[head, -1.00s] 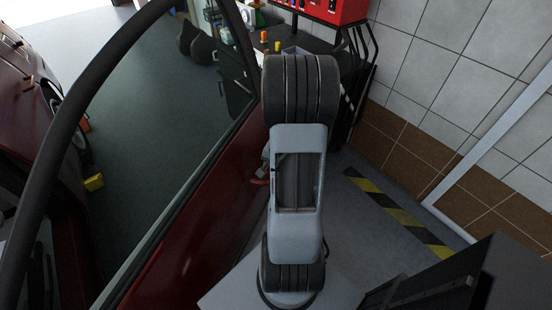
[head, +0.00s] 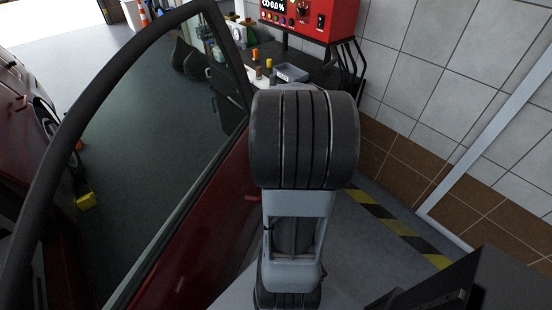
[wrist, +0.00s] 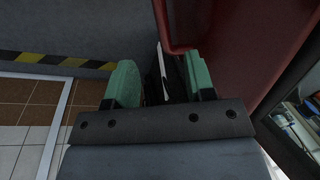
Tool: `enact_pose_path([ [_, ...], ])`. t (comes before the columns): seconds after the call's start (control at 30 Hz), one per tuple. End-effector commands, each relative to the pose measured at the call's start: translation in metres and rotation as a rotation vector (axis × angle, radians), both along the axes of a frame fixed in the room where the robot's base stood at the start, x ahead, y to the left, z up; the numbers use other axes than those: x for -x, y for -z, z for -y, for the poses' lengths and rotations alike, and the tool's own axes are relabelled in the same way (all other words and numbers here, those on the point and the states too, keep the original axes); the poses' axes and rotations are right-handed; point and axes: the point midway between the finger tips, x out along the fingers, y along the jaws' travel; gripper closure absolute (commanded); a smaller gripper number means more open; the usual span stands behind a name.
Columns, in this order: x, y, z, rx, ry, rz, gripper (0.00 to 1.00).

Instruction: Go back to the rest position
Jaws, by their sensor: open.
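My gripper (wrist: 160,82) shows in the wrist view with two green fingers set apart. It is open, and I see nothing held between the fingers. A dark red car door panel (wrist: 222,30) lies just beyond and to the right of the fingers; I cannot tell whether they touch it. In the head view my arm stands upright in the middle and the gripper is hidden. The open red car door (head: 190,245) with its window frame is left of my arm.
A black bench with a red machine (head: 312,18) and a grey tray (head: 291,73) stands behind my arm. A tiled wall (head: 440,75) is on the right. A yellow-black floor stripe (head: 400,228) runs beside it. A yellow block (head: 86,201) lies left on the floor.

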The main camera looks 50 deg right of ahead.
Motion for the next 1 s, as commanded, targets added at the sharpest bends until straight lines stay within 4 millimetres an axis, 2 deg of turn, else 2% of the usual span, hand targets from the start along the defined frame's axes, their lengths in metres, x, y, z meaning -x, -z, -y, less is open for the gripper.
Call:
enact_pose_path([
  [0.67,0.002,0.002,-0.001,0.004,-0.033,-0.008,0.51],
  [0.73,0.015,0.006,-0.012,0.013,-0.107,-0.043,0.51],
  [0.87,0.01,-0.008,-0.053,0.079,-0.319,-0.053,0.51],
  [1.0,0.003,-0.026,-0.104,0.163,-0.567,-0.036,0.51],
])
